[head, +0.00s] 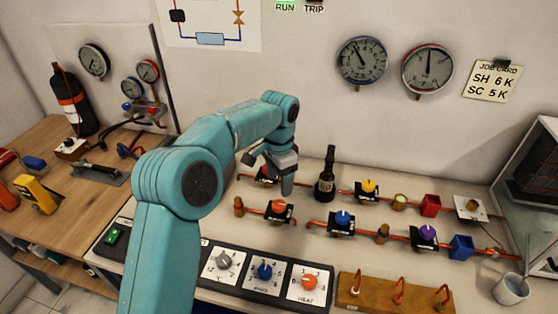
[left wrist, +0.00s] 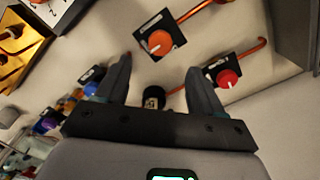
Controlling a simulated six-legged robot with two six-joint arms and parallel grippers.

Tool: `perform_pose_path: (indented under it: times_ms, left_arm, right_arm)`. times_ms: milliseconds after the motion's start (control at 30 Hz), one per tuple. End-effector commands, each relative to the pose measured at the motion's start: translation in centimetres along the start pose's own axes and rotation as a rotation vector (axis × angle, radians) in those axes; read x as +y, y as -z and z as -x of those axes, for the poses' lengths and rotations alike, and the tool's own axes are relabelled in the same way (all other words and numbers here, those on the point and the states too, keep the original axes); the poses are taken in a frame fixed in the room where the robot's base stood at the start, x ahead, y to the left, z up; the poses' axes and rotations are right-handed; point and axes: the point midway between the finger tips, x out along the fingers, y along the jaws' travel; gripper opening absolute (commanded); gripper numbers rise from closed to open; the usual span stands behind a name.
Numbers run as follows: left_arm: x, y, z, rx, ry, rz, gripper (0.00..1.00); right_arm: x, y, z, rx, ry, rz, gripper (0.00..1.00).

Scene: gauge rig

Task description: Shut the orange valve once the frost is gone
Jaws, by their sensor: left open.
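The orange valve (head: 278,207) sits on a black plate on the front copper pipe. It also shows in the left wrist view (left wrist: 160,43), with a pale mark on its knob, just beyond the fingertips. My left gripper (head: 287,190) points down above the bench, behind the orange valve, and hides part of the red valve (head: 264,175). In the left wrist view my left gripper (left wrist: 159,63) is open and empty, with the red valve (left wrist: 227,78) beside the right finger. No white frost clearly shows on the pipe by the orange valve. My right gripper is not in view.
Yellow (head: 369,187), blue (head: 342,219) and purple (head: 427,233) valves stand right. A black bottle (head: 325,176) stands close to my left gripper. A knob panel (head: 265,275) lies in front. The green RUN sign (head: 285,6) is lit; TRIP is dark. Wall gauges (head: 362,61) hang behind.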

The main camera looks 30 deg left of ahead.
Motion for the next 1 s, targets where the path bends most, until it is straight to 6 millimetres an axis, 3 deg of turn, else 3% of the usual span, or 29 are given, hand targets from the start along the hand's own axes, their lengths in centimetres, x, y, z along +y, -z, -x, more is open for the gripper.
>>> perform_pose_path:
  times_ms: [100, 333, 1000]
  left_arm:
    - [0.0, 0.1, 3.2, 0.004, 0.002, -0.001, 0.68]
    - [0.0, 0.1, 6.8, 0.001, 0.001, -0.001, 0.68]
    - [0.0, 0.0, 7.5, 0.0, 0.001, -0.001, 0.68]
  right_arm:
    - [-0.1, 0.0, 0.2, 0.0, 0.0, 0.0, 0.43]
    - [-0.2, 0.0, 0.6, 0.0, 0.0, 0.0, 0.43]
    - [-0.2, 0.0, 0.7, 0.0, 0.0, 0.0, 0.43]
